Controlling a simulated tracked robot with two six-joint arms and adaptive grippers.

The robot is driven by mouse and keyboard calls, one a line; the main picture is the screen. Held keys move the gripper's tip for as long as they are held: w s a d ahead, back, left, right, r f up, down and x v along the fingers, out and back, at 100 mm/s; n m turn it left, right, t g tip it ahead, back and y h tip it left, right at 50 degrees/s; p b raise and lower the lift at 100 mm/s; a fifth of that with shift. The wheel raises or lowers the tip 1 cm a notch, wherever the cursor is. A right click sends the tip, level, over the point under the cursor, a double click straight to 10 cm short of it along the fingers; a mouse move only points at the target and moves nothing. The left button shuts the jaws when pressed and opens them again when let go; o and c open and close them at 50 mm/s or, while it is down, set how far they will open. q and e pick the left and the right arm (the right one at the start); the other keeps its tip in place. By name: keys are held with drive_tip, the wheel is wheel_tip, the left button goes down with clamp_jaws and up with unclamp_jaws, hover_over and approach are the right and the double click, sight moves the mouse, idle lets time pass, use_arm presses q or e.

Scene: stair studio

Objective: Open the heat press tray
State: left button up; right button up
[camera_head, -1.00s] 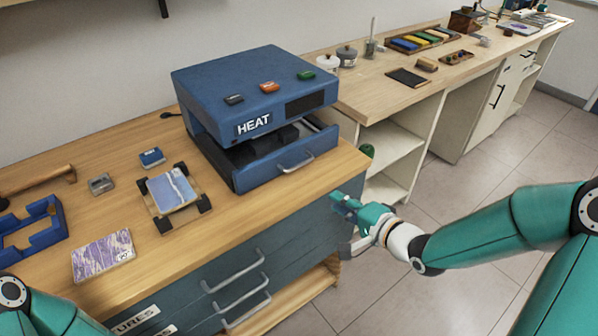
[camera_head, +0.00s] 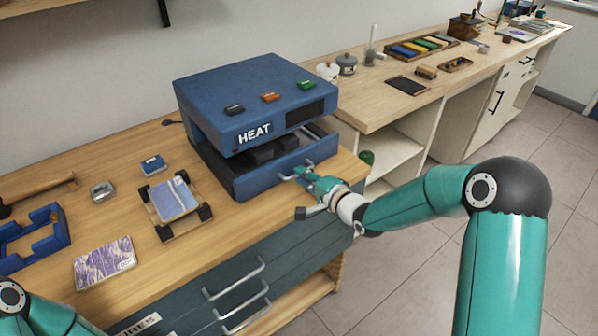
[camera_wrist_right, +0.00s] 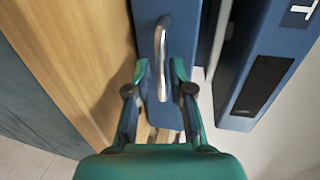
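The blue heat press (camera_head: 250,100) stands on the wooden counter, marked HEAT. Its tray front (camera_head: 255,182) juts out below the upper body, with dark parts visible in the gap behind it. A silver handle (camera_head: 297,170) is on the tray front; it also shows upright in the right wrist view (camera_wrist_right: 161,45). My right gripper (camera_head: 304,177) is at the handle. In the right wrist view its two green fingers (camera_wrist_right: 160,75) are apart, one on each side of the handle's lower part; contact is not clear. My left gripper is out of view.
Drawers with silver handles (camera_head: 240,305) are below the counter. A lighter bench (camera_head: 370,110) is at right.

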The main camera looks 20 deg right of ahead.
drive_tip(key=shift+x, duration=1.15)
clamp_jaws()
